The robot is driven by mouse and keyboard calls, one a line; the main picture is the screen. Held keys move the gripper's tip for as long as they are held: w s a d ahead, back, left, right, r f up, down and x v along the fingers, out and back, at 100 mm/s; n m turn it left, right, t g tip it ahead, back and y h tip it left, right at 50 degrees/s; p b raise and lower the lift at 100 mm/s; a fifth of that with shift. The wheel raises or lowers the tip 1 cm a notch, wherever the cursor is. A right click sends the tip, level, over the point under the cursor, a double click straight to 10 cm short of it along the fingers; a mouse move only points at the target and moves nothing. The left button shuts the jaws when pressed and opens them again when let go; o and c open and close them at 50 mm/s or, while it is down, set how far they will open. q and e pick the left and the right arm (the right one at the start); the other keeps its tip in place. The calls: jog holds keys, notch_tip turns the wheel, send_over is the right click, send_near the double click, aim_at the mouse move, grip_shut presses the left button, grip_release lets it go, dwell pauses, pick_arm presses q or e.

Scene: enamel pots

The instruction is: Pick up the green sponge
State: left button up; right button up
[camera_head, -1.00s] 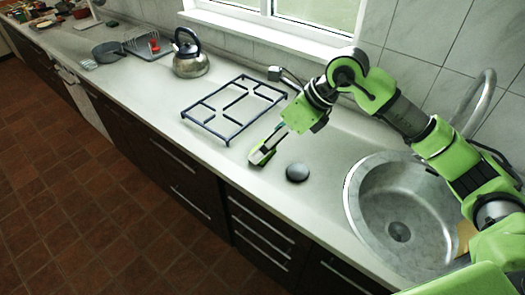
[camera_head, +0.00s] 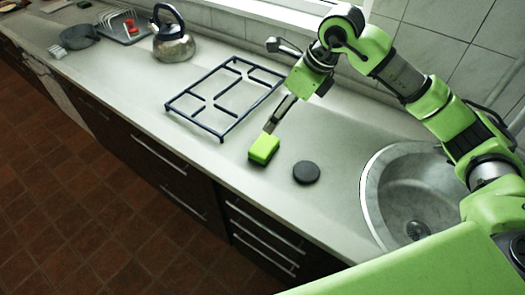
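The green sponge (camera_head: 264,149) is a small bright block near the front edge of the pale counter, between the blue-grey pan rack and a dark round disk. My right gripper (camera_head: 270,129) comes down from the upper right, its fingertips at the sponge's upper back edge. The sponge's front and top show with no finger across them. The fingers look narrow and close together from here; their gap and any hold on the sponge cannot be made out. My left gripper is not in view.
The dark disk (camera_head: 306,172) lies right of the sponge. The pan rack (camera_head: 225,97) lies to its left and behind. A round sink (camera_head: 400,205) is at the right. A kettle (camera_head: 173,45) and grey pan (camera_head: 79,37) stand farther left. Counter around the sponge's front is clear.

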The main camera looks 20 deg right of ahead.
notch_tip(320, 180, down, 4)
jog(key=b, duration=0.3)
jog(key=p, duration=0.2)
send_near(265, 145)
jog(key=x, duration=0.5)
jog(key=shift+w+r, duration=0.15)
jog(key=shift+w, duration=0.05)
jog(key=shift+f, duration=0.25)
jog(key=p+x, duration=0.2)
jog(key=x, duration=0.3)
jog(key=shift+s+a, duration=0.1)
jog(key=shift+f, duration=0.2)
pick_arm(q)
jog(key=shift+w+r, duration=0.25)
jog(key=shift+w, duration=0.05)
pick_arm(e)
jog(key=c, duration=0.9)
